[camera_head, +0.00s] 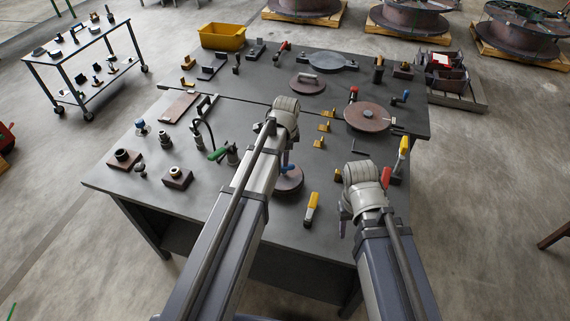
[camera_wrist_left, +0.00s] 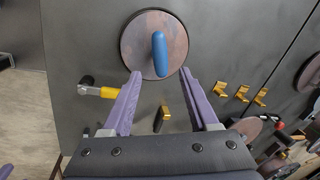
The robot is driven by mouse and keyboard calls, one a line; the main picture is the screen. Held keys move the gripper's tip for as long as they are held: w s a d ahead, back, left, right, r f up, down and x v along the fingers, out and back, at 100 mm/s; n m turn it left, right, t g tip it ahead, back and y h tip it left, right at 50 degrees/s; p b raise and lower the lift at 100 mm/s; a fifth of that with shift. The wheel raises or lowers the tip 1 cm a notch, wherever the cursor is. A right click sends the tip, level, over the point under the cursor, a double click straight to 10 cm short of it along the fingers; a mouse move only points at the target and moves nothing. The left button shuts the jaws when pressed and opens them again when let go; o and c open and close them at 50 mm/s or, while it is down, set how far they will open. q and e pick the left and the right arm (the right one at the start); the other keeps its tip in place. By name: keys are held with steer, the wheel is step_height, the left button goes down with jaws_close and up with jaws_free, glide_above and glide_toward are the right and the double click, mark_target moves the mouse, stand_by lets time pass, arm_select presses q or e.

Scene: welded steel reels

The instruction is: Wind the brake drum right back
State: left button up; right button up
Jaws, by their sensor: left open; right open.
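A round brown disc with an upright blue handle, which I take for the brake drum, lies on the grey bench. In the head view the drum (camera_head: 290,182) is partly hidden by my left arm. In the left wrist view the drum (camera_wrist_left: 137,42) is at the top, with its blue handle (camera_wrist_left: 160,54) near the middle. My left gripper (camera_wrist_left: 160,74) is open, its fingertips on either side of the handle's lower end in the picture; contact is not clear. My right gripper (camera_head: 345,215) is open at the bench's front right, mostly hidden behind its wrist.
A yellow-handled lever (camera_head: 311,207) lies between the arms. Another brown disc (camera_head: 367,117) and several gold clips (camera_head: 324,127) lie beyond. A green-handled tool (camera_head: 217,154) is left of my left arm.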

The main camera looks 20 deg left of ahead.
arm_select(q)
steer(key=b, duration=0.7)
glide_above(284, 174)
steer(key=f, duration=0.7)
steer(key=shift+w+f, duration=0.15)
steer(key=shift+w, duration=0.05)
jaws_close()
stand_by(0.5)
